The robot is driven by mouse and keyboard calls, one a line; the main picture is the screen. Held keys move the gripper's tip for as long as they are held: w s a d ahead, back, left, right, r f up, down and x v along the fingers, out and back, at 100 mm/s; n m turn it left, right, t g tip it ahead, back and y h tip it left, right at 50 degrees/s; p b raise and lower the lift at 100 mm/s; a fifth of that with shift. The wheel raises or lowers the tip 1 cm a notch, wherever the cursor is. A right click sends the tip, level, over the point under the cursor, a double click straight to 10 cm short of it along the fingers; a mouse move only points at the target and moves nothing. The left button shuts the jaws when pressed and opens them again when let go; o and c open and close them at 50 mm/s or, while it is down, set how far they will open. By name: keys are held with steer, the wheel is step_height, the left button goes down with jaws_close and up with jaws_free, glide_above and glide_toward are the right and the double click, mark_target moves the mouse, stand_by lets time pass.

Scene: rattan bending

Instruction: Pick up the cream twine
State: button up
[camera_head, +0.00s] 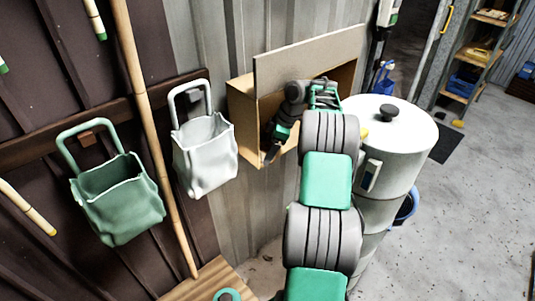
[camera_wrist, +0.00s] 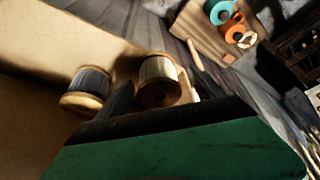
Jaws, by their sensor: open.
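The cream twine (camera_wrist: 158,78) is a spool with pale wooden ends, seen in the wrist view inside a light wooden box. A dark grey spool (camera_wrist: 88,85) stands to its left. In the head view my gripper (camera_head: 273,146) is at the open front of the wooden box (camera_head: 242,104). The gripper is open. In the wrist view a dark finger shows between the two spools, close to the cream one; I cannot tell if it touches. My green wrist part covers the lower picture. The spools are not visible in the head view.
A raised board (camera_head: 310,60) stands at the box's front. A white bag (camera_head: 205,155) and a green bag (camera_head: 118,200) hang left of it, with a long pole (camera_head: 150,130) between them. A grey drum (camera_head: 400,130) stands close to the right of my arm.

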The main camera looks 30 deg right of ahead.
steer(key=shift+c, duration=0.4)
steer(key=c, duration=1.4)
steer(key=shift+r, duration=0.1)
